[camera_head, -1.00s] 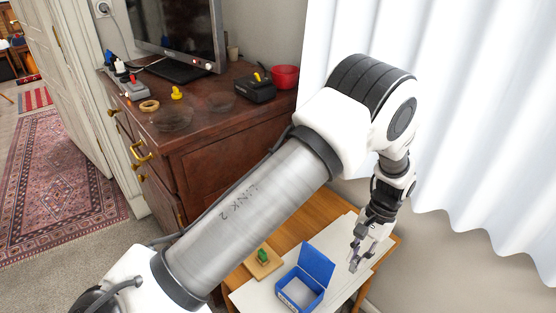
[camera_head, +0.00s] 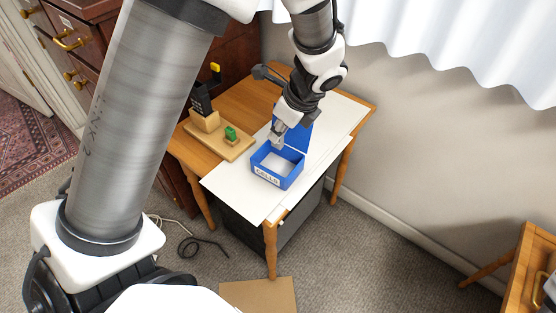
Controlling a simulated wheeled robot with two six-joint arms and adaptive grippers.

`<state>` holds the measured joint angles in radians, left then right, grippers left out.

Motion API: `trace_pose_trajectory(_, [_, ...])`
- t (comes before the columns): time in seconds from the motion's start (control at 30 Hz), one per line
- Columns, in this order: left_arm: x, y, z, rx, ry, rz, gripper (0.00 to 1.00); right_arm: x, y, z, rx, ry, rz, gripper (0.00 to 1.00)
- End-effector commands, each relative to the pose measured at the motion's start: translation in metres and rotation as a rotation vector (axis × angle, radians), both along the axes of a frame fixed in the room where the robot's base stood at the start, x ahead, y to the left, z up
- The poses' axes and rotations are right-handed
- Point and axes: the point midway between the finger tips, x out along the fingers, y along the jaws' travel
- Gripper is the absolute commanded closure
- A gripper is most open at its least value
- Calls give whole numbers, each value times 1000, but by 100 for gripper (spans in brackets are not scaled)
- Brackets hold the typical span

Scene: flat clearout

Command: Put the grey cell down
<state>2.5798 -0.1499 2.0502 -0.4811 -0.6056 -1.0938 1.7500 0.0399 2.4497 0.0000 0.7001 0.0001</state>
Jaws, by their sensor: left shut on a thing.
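My left gripper (camera_head: 277,136) reaches down from the top over the small wooden table. It is shut on the grey cell (camera_head: 276,143), which is small and hard to tell from the grey fingers. The gripper is over the back left part of an open blue box (camera_head: 264,180) labelled CELLS. The box's blue lid stands up at the back, partly behind my gripper. Its pale floor shows bare in front. I cannot tell whether the cell touches the box. My right gripper is not in view.
The box stands on a white sheet (camera_head: 237,186) on the wooden table (camera_head: 230,104). Left of it is a wooden board (camera_head: 209,143) with a green piece (camera_head: 230,133) and a black device (camera_head: 201,101). The sheet is clear in front of the box.

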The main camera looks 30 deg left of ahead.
Motion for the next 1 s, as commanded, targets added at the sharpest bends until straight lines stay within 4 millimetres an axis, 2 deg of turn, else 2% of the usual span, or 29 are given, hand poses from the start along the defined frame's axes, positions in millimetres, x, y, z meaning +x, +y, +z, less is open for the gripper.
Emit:
trace_pose_trajectory(0.03, [-1, 0, -16, 0, 6, 0, 100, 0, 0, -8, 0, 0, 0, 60])
trace_pose_trajectory(0.1, [-1, 0, -33, 0, 6, 0, 100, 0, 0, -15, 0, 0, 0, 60])
trace_pose_trajectory(0.43, [-1, 0, -86, -1, 5, 3, 100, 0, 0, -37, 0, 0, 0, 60])
trace_pose_trajectory(0.83, [-1, 0, -92, 0, 3, 4, 100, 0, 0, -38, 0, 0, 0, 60])
trace_pose_trajectory(0.87, [-1, 0, -91, -1, 3, 4, 73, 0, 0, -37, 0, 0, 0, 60])
trace_pose_trajectory(0.9, [-1, 0, -91, -1, 3, 4, 59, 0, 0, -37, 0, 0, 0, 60])
trace_pose_trajectory(1.0, [0, 0, -91, -1, 2, 4, 58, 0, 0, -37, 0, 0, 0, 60])
